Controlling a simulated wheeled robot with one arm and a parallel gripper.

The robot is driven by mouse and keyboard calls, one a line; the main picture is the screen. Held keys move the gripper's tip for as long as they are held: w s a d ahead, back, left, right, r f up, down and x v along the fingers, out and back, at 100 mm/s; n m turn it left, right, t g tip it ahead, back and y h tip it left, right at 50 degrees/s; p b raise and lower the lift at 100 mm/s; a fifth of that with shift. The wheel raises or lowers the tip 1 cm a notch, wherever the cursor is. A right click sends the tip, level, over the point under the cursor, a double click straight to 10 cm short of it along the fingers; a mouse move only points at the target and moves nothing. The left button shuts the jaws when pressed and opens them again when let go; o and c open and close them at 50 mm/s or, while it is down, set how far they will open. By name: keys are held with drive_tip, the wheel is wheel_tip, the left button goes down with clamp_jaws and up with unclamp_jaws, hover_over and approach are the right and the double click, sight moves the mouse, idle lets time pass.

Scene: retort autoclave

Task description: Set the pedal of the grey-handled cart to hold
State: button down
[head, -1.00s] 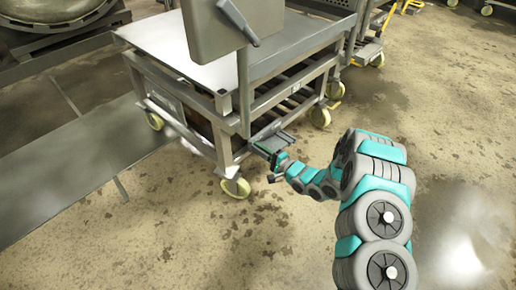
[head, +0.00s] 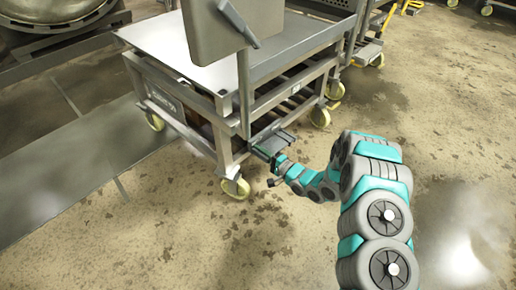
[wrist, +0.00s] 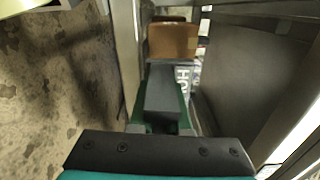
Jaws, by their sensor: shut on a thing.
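The cart (head: 228,103) is a grey metal trolley with a flat top and pale yellow castors, near the middle of the head view. My gripper (head: 269,152) is low at its near right corner. In the wrist view, my gripper (wrist: 163,112) is shut on a grey block, which seems to be the pedal (wrist: 165,90), with green along both sides. A label (wrist: 183,84) with pale letters, partly hidden and seemingly starting "HO", shows just beyond it. The pedal's exact position against the label is hard to tell. The handle's colour is not clear.
A grey panel box (head: 218,28) with a lever stands on a post at the cart's near side. Another cart (head: 367,45) stands behind on the right. A brown block (wrist: 173,41) lies beyond the pedal in the wrist view. The floor at right is open.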

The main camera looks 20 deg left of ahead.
drive_tip(key=shift+d+f+n+p, duration=0.1)
drive_tip(key=shift+f+n+p, duration=0.35)
drive_tip(key=shift+f+n, duration=0.55)
drive_tip(key=shift+w+f, duration=0.1)
drive_tip(key=shift+f, duration=0.1)
drive_tip(key=c, duration=0.9)
unclamp_jaws()
drive_tip(key=shift+p+v, duration=0.55)
drive_tip(key=shift+v, duration=3.35)
